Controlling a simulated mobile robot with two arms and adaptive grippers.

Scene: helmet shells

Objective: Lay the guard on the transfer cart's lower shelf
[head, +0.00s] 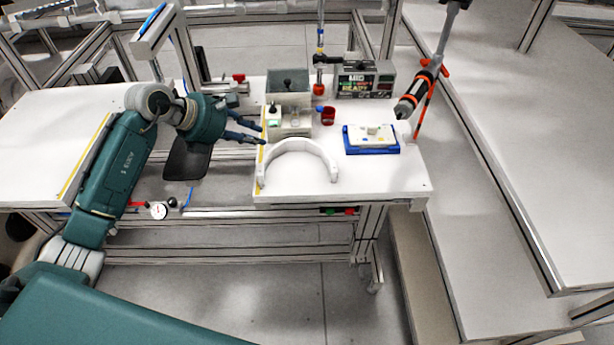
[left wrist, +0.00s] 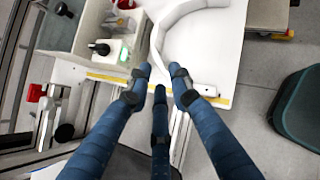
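The guard is a white curved arch (head: 300,147) lying on the white worktop (head: 385,178), with its opening toward the front edge. In the left wrist view the guard (left wrist: 186,17) curves away beyond the fingertips. My left gripper (head: 257,133) is just left of the guard, near the worktop's yellow-striped left edge. In the left wrist view its fingers (left wrist: 161,82) are spread apart, with nothing visibly held between them. I cannot tell whether a fingertip touches the guard. My right gripper is not in view. I cannot tell which lower shelf belongs to the transfer cart.
A grey bin (head: 288,82), a red cup (head: 328,116), a blue tray (head: 371,150) and a labelled box (head: 363,80) stand around the guard. An orange-black tool (head: 417,92) hangs at the right. Another white table (head: 45,125) stands left; a long bench (head: 535,160) runs along the right.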

